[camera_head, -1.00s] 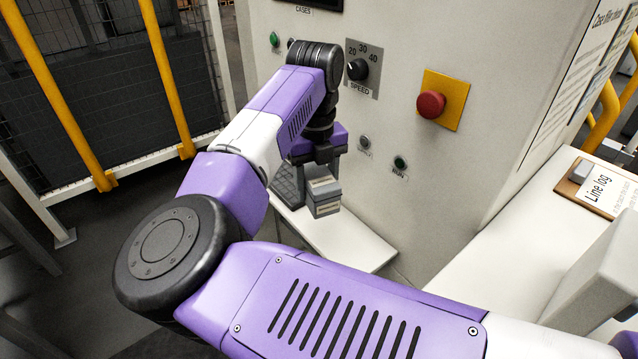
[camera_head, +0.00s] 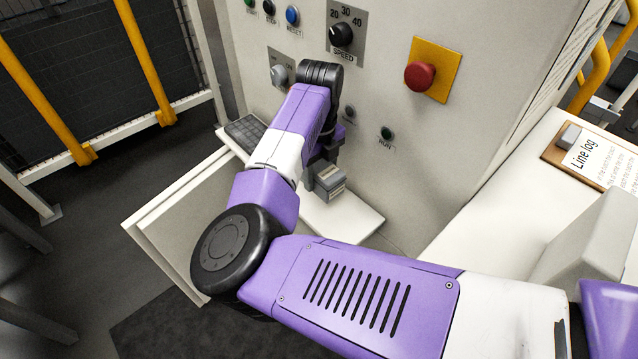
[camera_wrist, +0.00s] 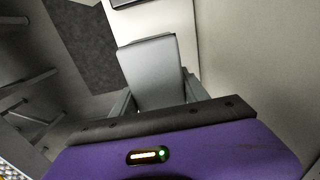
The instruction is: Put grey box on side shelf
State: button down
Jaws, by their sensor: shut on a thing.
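The grey box (camera_head: 327,183) is small, with a pale label band on one side. My gripper (camera_head: 322,168) is shut on it and holds it over a white shelf (camera_head: 362,222) at the foot of the machine panel. I cannot tell whether the box touches the shelf. In the wrist view the grey box (camera_wrist: 151,72) sits between the two fingers of my gripper (camera_wrist: 158,100), with white surface and dark floor beyond. My arm hides part of the shelf in the head view.
A keyboard (camera_head: 248,133) lies on the shelf's left end. The panel carries a red button (camera_head: 419,76), a speed dial (camera_head: 342,34) and small buttons. A white counter at right holds a line log clipboard (camera_head: 590,158). Yellow rails (camera_head: 148,58) stand at left.

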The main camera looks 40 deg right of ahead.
aim_at(319, 165)
jog(key=shift+f+p, duration=0.35)
jog(key=shift+f, duration=2.2)
jog(key=shift+f, duration=0.1)
jog(key=c, duration=0.6)
grip_release()
notch_tip(319, 165, up, 12)
jog(key=b, duration=0.2)
jog(key=shift+b, duration=0.3)
jog(key=shift+a, duration=0.1)
